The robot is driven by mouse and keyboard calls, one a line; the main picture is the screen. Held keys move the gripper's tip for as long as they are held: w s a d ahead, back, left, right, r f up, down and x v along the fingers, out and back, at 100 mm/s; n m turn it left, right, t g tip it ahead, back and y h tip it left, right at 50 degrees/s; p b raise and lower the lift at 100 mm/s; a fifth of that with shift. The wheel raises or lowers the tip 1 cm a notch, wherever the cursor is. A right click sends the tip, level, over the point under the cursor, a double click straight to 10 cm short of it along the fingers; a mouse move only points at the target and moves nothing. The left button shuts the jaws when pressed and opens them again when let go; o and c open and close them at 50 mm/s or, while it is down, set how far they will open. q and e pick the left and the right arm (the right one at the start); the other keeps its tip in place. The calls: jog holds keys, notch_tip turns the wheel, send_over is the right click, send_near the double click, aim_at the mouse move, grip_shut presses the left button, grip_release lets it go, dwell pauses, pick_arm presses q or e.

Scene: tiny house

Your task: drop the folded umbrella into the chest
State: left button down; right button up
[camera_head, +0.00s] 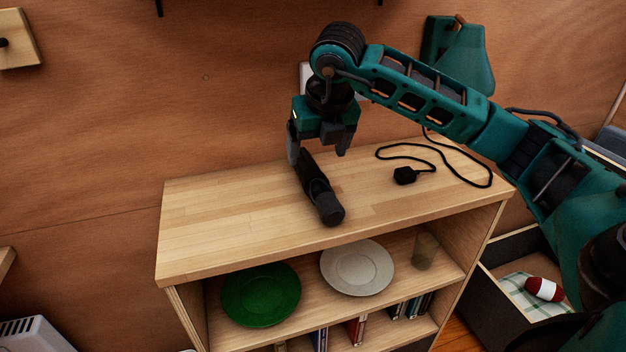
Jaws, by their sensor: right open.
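The folded umbrella (318,188), black and short, lies on the light wooden top of the shelf unit, its thick rounded end towards the front. My right gripper (318,154) points down over the umbrella's far end with its fingers apart. One finger is left of the umbrella and the other right of it; whether they touch it I cannot tell. A dark open box, which looks like the chest (487,312), stands on the floor at the lower right. A checked cloth and a red and white item lie in it. My arm hides part of it. My left gripper is not in view.
The shelf unit (215,240) holds a green plate (261,295), a pale plate (357,267), a glass (425,251) and books below. A black plug (404,176) with a looping cable lies on top, right of the umbrella. The top's left side is clear.

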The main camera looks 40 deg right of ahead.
aim_at(315, 172)
jog(key=x, duration=0.4)
jog(key=shift+f, duration=0.15)
jog(key=x, duration=0.5)
jog(key=shift+d+f+p, duration=0.1)
jog(key=shift+d+p, duration=0.05)
jog(key=shift+p, duration=0.2)
jog(key=shift+s, duration=0.1)
jog(key=c, duration=1.4)
